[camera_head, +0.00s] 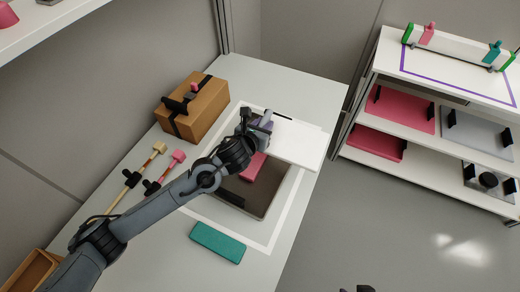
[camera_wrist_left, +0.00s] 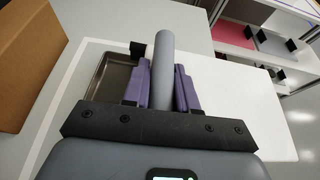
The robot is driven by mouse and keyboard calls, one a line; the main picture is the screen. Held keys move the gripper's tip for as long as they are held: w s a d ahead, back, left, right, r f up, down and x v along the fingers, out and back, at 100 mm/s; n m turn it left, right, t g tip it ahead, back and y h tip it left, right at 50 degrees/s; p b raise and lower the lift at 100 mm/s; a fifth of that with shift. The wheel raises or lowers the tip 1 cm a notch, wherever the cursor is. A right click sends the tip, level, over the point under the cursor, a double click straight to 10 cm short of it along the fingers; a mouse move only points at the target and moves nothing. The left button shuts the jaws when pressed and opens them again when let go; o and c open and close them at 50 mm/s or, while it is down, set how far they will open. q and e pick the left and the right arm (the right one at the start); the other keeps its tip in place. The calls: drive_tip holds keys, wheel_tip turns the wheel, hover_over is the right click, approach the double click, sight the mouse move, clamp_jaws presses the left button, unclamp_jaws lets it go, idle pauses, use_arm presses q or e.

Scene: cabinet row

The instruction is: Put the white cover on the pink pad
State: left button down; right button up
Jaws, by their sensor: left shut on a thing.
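The white cover (camera_head: 298,143) is a flat plate over the right side of the dark tray (camera_head: 262,205). In the left wrist view, the white cover (camera_wrist_left: 235,110) spreads out to the right of the fingers. My left gripper (camera_head: 262,124) is shut on its grey rod-like handle (camera_wrist_left: 163,65), which stands between the purple fingers. A pink pad (camera_head: 254,167) lies in the tray, partly hidden by my left arm and the cover. The cover is at the right of the pad's visible part; its height above the tray is hard to tell. My right gripper does not show clearly.
A teal block (camera_head: 217,242) lies in front of the tray. A strapped cardboard box (camera_head: 192,106) and two pink-and-yellow-ended tools (camera_head: 136,178) are on the left. A shelf unit (camera_head: 445,65) stands right, across open floor. A dark piece shows at the bottom edge.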

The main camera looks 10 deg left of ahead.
use_arm(q)
drive_tip(key=shift+s+a+f+b, duration=0.25)
drive_tip(key=shift+a+f+b, duration=0.05)
drive_tip(key=shift+a+f, duration=1.5)
drive_tip(key=shift+s+a+f+b, duration=0.25)
drive_tip(key=shift+a+f+b, duration=0.1)
drive_tip(key=shift+a+f, duration=1.5)
drive_tip(key=shift+s+a+f+b, duration=0.25)
drive_tip(key=shift+a+f+b, duration=0.05)
drive_tip(key=shift+a+f, duration=1.5)
drive_tip(key=c, duration=0.9)
unclamp_jaws()
drive_tip(key=shift+s+a+r, duration=0.1)
drive_tip(key=shift+s+r, duration=0.2)
drive_tip(key=shift+s, duration=0.25)
drive_tip(key=p+v, duration=0.2)
drive_tip(key=v, duration=0.8)
drive_tip(key=shift+s+r, duration=0.2)
drive_tip(key=shift+s, duration=0.15)
